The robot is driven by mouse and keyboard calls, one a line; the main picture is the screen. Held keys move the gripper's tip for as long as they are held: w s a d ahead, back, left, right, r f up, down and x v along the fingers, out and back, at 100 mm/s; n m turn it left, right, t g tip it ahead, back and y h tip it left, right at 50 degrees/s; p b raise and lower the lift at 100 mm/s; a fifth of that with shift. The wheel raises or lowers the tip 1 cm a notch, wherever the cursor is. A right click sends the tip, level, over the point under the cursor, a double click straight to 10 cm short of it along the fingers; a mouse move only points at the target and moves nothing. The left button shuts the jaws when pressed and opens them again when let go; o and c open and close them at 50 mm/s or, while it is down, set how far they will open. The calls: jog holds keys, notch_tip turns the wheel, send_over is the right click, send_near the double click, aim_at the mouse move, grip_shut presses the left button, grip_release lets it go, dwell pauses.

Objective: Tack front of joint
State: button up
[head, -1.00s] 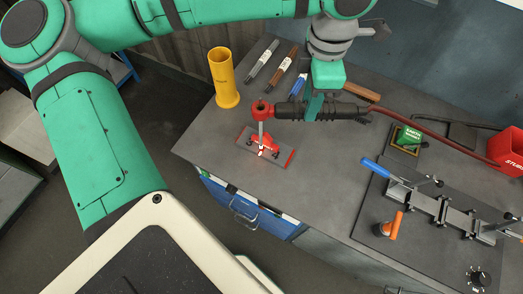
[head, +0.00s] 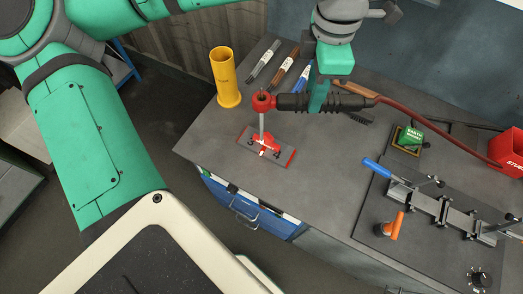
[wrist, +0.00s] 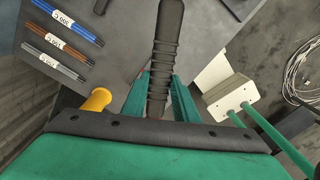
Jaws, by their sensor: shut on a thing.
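My gripper (head: 318,97) is shut on the black ribbed handle of an electrode holder (head: 290,102); the handle also shows between the green fingers in the wrist view (wrist: 165,60). The holder has a red head (head: 263,102) at its left end. A thin grey rod (head: 262,125) hangs down from the head, over a small plate (head: 285,157) with a red part (head: 266,140) on it. I cannot tell whether the rod touches them. At the right, a clamping fixture (head: 437,205) holds grey metal pieces on a dark board; the joint itself is too small to make out.
A yellow cylinder (head: 226,80) stands at the back left, beside several labelled rod bundles (head: 285,70). A red cable (head: 430,125) runs right from the holder. A green box (head: 410,137) and a red box (head: 508,150) stand right. An orange-handled tool (head: 394,228) is near the fixture.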

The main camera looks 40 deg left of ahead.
jog(key=shift+r, duration=0.15)
jog(key=shift+w+r, duration=0.15)
jog(key=shift+r, duration=1.25)
